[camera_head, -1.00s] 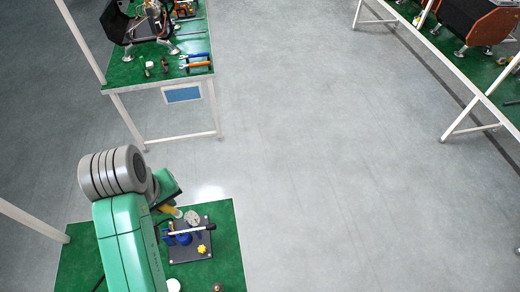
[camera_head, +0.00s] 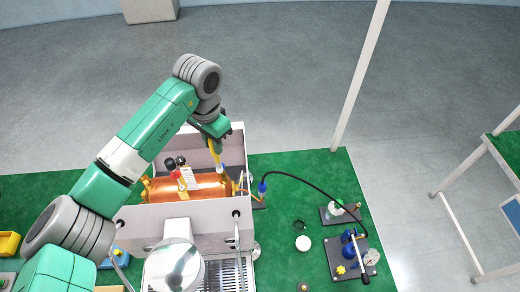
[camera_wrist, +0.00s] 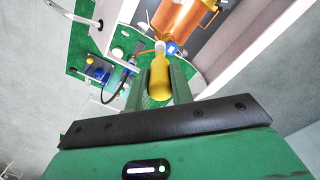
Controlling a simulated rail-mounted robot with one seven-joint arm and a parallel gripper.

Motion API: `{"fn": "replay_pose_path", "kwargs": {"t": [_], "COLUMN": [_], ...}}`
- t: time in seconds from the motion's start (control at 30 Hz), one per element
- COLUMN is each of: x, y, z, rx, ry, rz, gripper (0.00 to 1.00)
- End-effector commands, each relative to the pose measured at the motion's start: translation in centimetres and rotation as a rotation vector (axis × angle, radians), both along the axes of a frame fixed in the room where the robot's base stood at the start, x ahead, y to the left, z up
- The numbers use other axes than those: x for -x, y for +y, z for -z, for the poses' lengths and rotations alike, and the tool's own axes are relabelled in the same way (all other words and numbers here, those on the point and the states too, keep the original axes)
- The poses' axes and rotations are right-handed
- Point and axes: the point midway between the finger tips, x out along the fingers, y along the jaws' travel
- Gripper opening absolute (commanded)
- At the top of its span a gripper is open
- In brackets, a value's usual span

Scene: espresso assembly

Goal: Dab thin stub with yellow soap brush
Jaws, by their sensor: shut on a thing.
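My gripper (camera_head: 212,136) is shut on the yellow soap brush (camera_head: 215,150) and points down over the open machine. In the wrist view the yellow handle (camera_wrist: 159,82) sits between the two green fingers, with its pale tip (camera_wrist: 159,47) pointing away from my gripper. The tip is near the right end of the copper boiler (camera_head: 205,188), which also shows in the wrist view (camera_wrist: 178,18). Thin copper pipework (camera_head: 237,184) stands at that end. I cannot tell which part is the thin stub, nor whether the tip touches anything.
Pale machine walls (camera_head: 240,140) surround the boiler. A black hose (camera_head: 310,183) with a blue fitting (camera_head: 262,187) arches to the right.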

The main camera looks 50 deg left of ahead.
Motion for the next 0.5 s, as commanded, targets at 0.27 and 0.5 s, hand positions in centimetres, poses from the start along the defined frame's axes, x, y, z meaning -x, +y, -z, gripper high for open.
{"fn": "replay_pose_path", "kwargs": {"t": [0.27,0.5], "x": [0.1,0.1], "y": [0.1,0.1], "z": [0.5,2.7], "rx": [-0.001,-0.002], "ry": [0.0,0.001], "rz": [-0.001,-0.001], "gripper": [0.0,0.0]}}
